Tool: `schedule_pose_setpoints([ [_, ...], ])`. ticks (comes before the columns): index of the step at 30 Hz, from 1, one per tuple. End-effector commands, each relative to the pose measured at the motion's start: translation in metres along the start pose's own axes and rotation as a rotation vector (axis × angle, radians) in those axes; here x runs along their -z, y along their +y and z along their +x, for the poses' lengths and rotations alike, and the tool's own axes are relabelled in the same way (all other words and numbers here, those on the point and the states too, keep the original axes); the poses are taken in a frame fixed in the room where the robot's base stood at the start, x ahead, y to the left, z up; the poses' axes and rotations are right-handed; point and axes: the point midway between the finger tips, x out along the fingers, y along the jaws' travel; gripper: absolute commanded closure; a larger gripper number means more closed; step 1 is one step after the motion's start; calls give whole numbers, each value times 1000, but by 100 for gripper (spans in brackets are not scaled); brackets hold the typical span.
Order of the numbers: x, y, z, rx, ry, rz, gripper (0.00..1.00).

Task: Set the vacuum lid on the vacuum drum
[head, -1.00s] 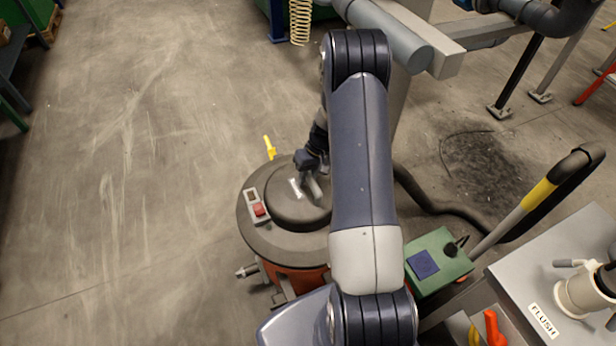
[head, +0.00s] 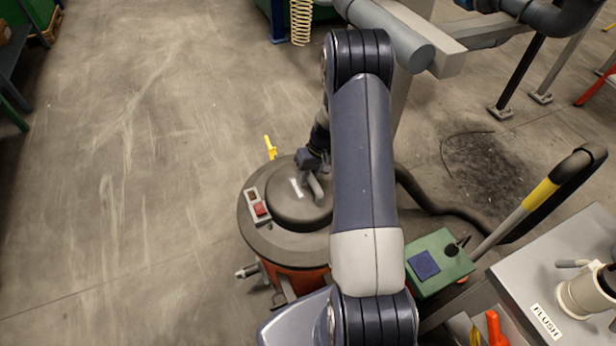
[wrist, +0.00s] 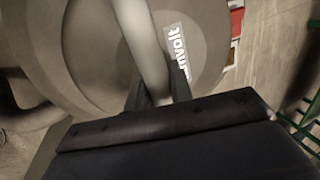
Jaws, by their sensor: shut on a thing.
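The vacuum lid (head: 270,238) is a dark grey disc with a raised dome, a red switch on its left edge and a pale label. It sits over the orange-red vacuum drum (head: 305,281) and looks level, though I cannot tell whether its rim is fully seated, as my arm hides its right side. My gripper (head: 317,180) is shut on the lid's grey handle. In the wrist view the fingers (wrist: 160,98) close around the handle (wrist: 143,45), and the lid's label shows beside them. Most of the drum is hidden below the lid.
A yellow clip (head: 270,147) stands up behind the lid. A dark hose (head: 440,205) runs right from the vacuum. A green box (head: 438,262) and a grey bench (head: 560,262) stand at the right. The floor to the left is clear.

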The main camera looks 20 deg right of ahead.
Motion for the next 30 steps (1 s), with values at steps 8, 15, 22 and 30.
schedule_pose_setpoints([
  [8, 1, 0, -2, 0, 3, 0, 100],
  [15, 1, 0, -1, 0, 3, 0, 100],
  [22, 1, 2, 5, 0, 3, 0, 100],
  [30, 1, 4, 13, 0, 3, 0, 100],
])
